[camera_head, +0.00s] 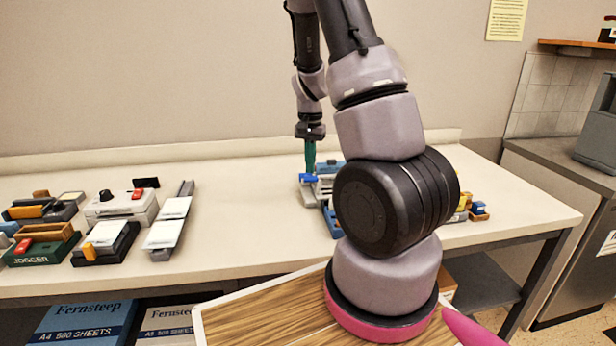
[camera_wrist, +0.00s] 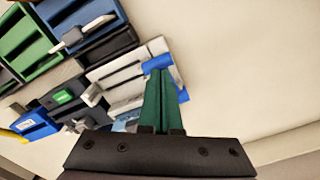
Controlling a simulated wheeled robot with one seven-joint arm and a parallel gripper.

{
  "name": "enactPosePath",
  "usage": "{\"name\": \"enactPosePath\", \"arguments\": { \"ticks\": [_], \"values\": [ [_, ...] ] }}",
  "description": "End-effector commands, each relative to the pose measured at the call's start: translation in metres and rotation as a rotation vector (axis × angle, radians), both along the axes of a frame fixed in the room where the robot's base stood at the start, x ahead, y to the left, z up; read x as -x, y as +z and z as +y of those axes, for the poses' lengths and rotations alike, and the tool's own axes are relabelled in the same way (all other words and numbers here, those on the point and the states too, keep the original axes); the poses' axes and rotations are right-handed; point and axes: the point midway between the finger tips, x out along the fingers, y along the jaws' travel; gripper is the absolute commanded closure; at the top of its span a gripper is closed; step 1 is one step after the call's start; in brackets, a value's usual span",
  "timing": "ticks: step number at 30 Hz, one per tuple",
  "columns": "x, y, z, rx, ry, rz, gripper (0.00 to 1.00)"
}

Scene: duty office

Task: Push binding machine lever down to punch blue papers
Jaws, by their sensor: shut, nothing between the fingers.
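The binding machine (camera_head: 308,192) is a grey-white device on the table, behind my arm in the head view. Its lever has a blue handle (camera_head: 308,178). In the wrist view the pale machine body (camera_wrist: 118,78) lies left of my fingers, and the blue handle (camera_wrist: 157,63) shows just beyond their tips. My gripper (camera_head: 310,170) has green fingers, pointing down and shut with nothing between them. In the wrist view the fingertips (camera_wrist: 162,74) overlap the blue handle; I cannot tell whether they touch it. The blue papers cannot be clearly made out; my arm and fingers hide part of the machine.
Other office devices stand beside the machine: a blue one (camera_wrist: 82,22), a green one (camera_wrist: 32,45) and a small blue one (camera_wrist: 35,124). Several more stand at the table's left, including a white one (camera_head: 122,204). The table between them is clear.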

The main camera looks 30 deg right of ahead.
Motion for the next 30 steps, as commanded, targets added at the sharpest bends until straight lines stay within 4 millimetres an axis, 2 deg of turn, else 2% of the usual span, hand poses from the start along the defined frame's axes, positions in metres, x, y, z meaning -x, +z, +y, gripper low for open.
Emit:
{"name": "enactPosePath", "arguments": {
  "ticks": [30],
  "values": [
    [0.0,-0.052,-0.001,0.001,-0.001,0.001,1.0]
  ]
}}
